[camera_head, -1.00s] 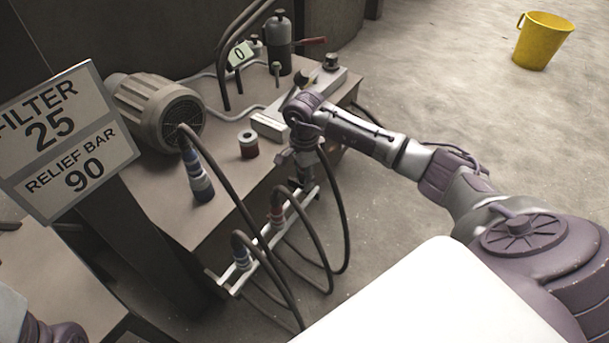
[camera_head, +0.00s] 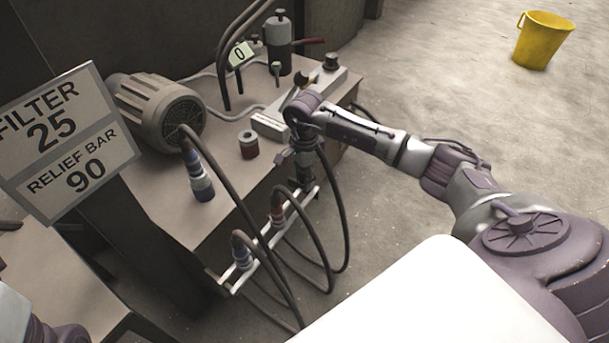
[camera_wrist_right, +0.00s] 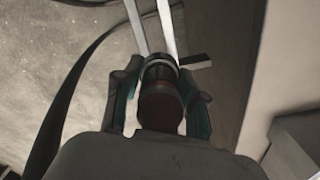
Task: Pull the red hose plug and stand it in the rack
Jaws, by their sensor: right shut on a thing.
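The red hose plug (camera_wrist_right: 160,106), dark with a dull red band, is held in my right gripper (camera_wrist_right: 162,88), whose fingers lie on both sides of it in the right wrist view. In the head view my right gripper (camera_head: 303,168) is at the far end of the pale rack (camera_head: 229,277), low beside the table's front edge. The hand hides most of the plug, and I cannot tell whether it is seated in the rack. A black hose hangs from there. A red-banded socket (camera_head: 248,146) on the table stands without a plug. My left gripper is not in view.
A red-banded plug (camera_head: 277,214) and a blue-banded plug (camera_head: 241,252) stand in the rack, with looping hoses. Another blue-banded plug (camera_head: 200,182) stands on the table near a motor (camera_head: 160,110). A sign (camera_head: 65,145) is at left; a yellow bucket (camera_head: 542,40) is far right.

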